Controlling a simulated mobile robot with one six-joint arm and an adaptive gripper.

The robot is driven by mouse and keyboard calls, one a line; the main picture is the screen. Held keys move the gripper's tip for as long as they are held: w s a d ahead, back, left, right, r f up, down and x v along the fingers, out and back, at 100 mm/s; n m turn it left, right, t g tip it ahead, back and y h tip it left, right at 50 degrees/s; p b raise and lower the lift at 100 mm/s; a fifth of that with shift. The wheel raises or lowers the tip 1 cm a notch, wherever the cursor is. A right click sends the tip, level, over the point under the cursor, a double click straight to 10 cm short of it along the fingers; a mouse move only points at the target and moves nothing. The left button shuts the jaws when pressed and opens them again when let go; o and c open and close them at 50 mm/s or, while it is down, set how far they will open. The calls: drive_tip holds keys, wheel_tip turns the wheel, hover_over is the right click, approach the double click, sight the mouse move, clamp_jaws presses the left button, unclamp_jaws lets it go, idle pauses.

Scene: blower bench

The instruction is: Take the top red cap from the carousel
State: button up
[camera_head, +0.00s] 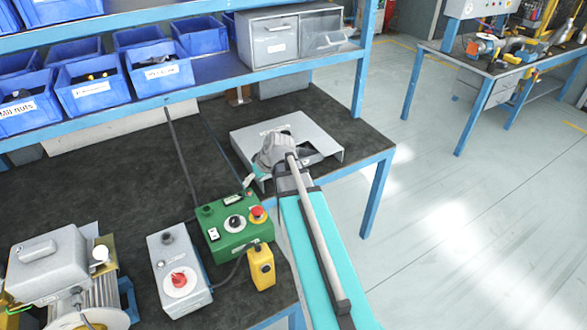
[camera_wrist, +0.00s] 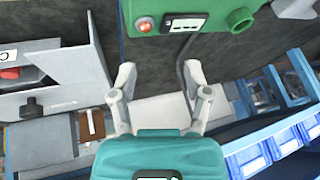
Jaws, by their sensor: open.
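A grey sheet-metal housing (camera_head: 318,132) stands on the dark bench mat, partly covered by my arm in the head view. It also shows at the left of the wrist view (camera_wrist: 62,68), with a black knob (camera_wrist: 31,106) on it. A red part (camera_wrist: 22,73), perhaps a red cap, shows in its opening at the left edge; a stack or carousel cannot be made out. My gripper (camera_wrist: 158,75) is open and empty, its two pale fingers apart, to the right of the housing in the wrist view. In the head view my gripper (camera_head: 248,181) is small and partly hidden at the housing's near-left corner.
A green control box (camera_head: 234,226), a grey switch box (camera_head: 178,272) and a yellow button box (camera_head: 262,268) stand near the arm. A motor unit (camera_head: 62,268) is at the left. Blue bins (camera_head: 160,71) and a grey drawer cabinet (camera_head: 275,45) fill the shelf above.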

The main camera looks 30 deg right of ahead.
drive_tip(key=w+d+f+t+b, duration=0.1)
drive_tip(key=d+b, duration=0.3)
drive_tip(key=d, duration=0.5)
drive_tip(key=w+d+f+t+h+b, duration=0.1)
drive_tip(key=d+f+t+b, duration=0.1)
drive_tip(key=d, duration=0.6)
drive_tip(key=w+d+f+t+h+b, duration=0.1)
drive_tip(key=d+t+b, duration=0.3)
drive_tip(key=d, duration=0.5)
drive_tip(key=shift+d+f+b, duration=0.35)
drive_tip(key=shift+f+b, duration=0.45)
drive_tip(key=shift+f, duration=0.05)
drive_tip(key=b+x, duration=0.4)
drive_tip(key=x, duration=0.4)
drive_tip(key=shift+w+a, duration=0.1)
drive_tip(key=shift+w, duration=0.25)
